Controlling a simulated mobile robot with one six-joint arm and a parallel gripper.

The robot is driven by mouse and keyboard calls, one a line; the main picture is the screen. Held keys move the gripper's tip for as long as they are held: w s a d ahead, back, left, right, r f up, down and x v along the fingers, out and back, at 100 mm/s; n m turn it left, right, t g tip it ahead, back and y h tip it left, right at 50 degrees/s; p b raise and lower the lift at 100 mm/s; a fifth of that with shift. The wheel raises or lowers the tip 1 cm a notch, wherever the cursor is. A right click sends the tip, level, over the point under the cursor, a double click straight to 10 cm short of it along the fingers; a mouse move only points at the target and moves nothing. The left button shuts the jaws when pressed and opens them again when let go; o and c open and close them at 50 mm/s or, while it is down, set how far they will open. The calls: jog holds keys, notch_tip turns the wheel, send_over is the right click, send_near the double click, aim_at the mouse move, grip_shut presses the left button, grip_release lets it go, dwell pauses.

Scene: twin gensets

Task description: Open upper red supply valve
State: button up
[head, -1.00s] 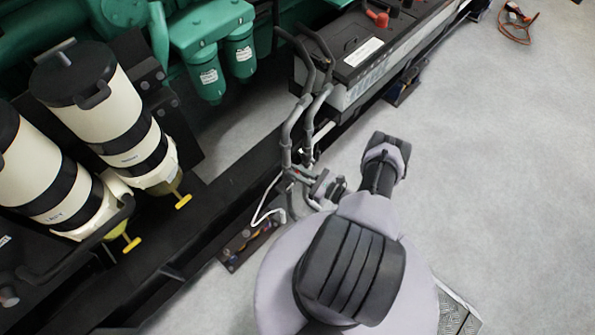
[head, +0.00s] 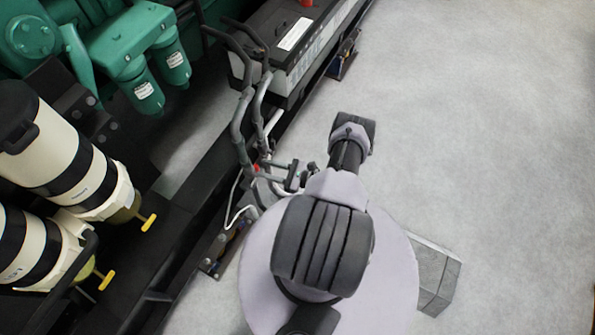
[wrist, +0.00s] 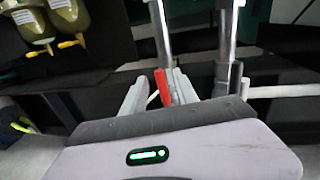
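A red valve handle (wrist: 163,88) stands upright in front of two metal pipes (wrist: 162,40) in the wrist view. A small red spot of a valve (head: 256,168) also shows beside the grey pipes (head: 243,115) in the head view. I cannot tell whether it is the upper one. My gripper (wrist: 158,84) is open in the wrist view, with the red handle between its fingers, closer to the right finger. Whether a finger touches it is not clear. In the head view my arm partly hides the gripper end near the pipes.
A black-topped battery box (head: 290,45) stands behind the pipes. Two cream canisters (head: 70,165) with yellow taps (head: 149,222) are at left, below green engine parts (head: 130,50). A dark rail (head: 190,180) runs diagonally past the pipes. Grey floor (head: 480,130) at right is clear.

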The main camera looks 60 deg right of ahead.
jog(key=v, duration=1.3)
jog(key=shift+s+p, duration=0.25)
jog(key=shift+p, duration=0.1)
jog(key=shift+r, duration=0.1)
